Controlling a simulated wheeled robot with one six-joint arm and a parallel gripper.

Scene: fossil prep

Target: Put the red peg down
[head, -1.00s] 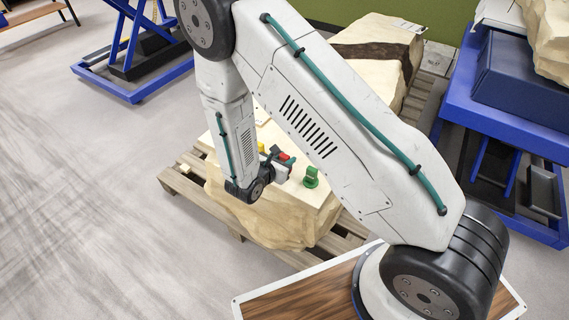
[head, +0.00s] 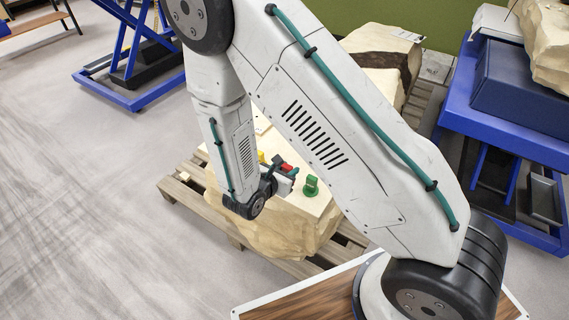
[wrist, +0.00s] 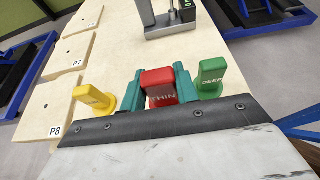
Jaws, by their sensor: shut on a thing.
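The red peg (wrist: 161,86) is between the teal fingers of my gripper (wrist: 159,90) in the wrist view, with lettering that seems to read "THIN". My gripper is shut on it. In the head view the red peg (head: 287,167) shows at my gripper (head: 284,171), over the pale block. A green peg (wrist: 211,76) marked "DEEP" stands close to the right of the gripper; it also shows in the head view (head: 310,187). A yellow peg (wrist: 95,100) stands to the left. The red peg's lower end is hidden, so I cannot tell whether it touches the surface.
The pale block (head: 262,226) rests on a wooden pallet (head: 180,194). A grey metal fixture (wrist: 170,25) stands behind the pegs. A blue lift table (head: 460,100) is at right.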

